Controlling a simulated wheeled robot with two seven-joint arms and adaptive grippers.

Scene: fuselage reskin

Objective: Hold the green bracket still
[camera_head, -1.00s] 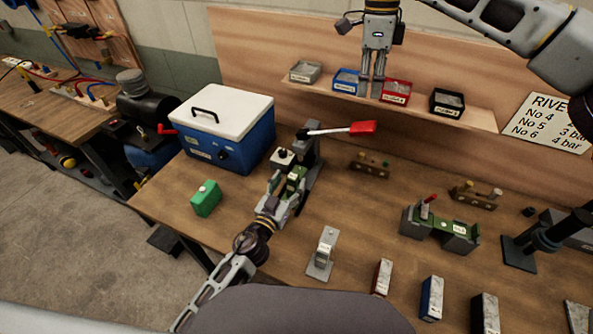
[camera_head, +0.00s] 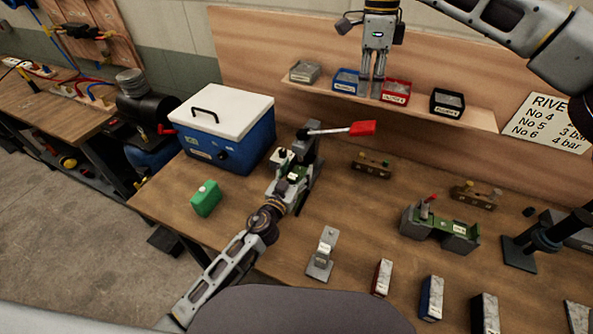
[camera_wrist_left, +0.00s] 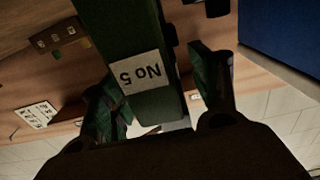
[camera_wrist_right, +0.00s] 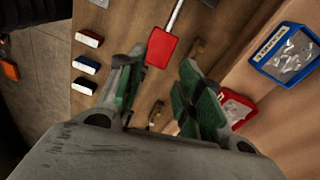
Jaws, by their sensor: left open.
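A green bracket (camera_wrist_left: 142,35) with a white "No 5" label fills the middle of the left wrist view. My left gripper (camera_head: 287,178) is at the grey fixture with the red-handled lever (camera_head: 362,128). In the left wrist view its fingers (camera_wrist_left: 160,95) stand open, one on each side of the bracket, with a visible gap at least on the right side. In the head view my gripper mostly hides this bracket. My right gripper (camera_head: 378,88) hangs high in front of the shelf; its fingers (camera_wrist_right: 160,92) are apart and empty.
A blue cooler (camera_head: 228,140) stands left of the fixture, with a green canister (camera_head: 205,198) in front. Another green piece sits in a grey stand (camera_head: 440,228) at the right. Bins, including a red one (camera_head: 396,92), line the shelf. Several small blocks lie along the front edge.

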